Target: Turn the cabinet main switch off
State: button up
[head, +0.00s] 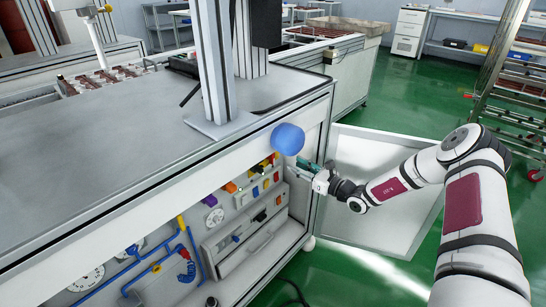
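The open cabinet (214,262) under the grey worktop holds a panel of switches, dials and coloured parts. A small yellow, red and black group of parts (264,165) sits high on the panel at its right end. I cannot tell for sure which part is the main switch. My gripper (303,165) is at the right edge of the cabinet opening, a little right of that group, pointing left. It looks apart from the panel parts. Its fingers are small and dark here, so whether they are open or shut is unclear.
The white cabinet door (370,225) stands open behind my arm. Blue pipes (125,270) run at the panel's lower left. A metal rack (510,100) stands right. Green floor is clear beyond.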

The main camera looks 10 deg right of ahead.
aim_at(274, 155)
jog(key=b+x, duration=0.3)
jog(key=x, duration=0.8)
grip_shut()
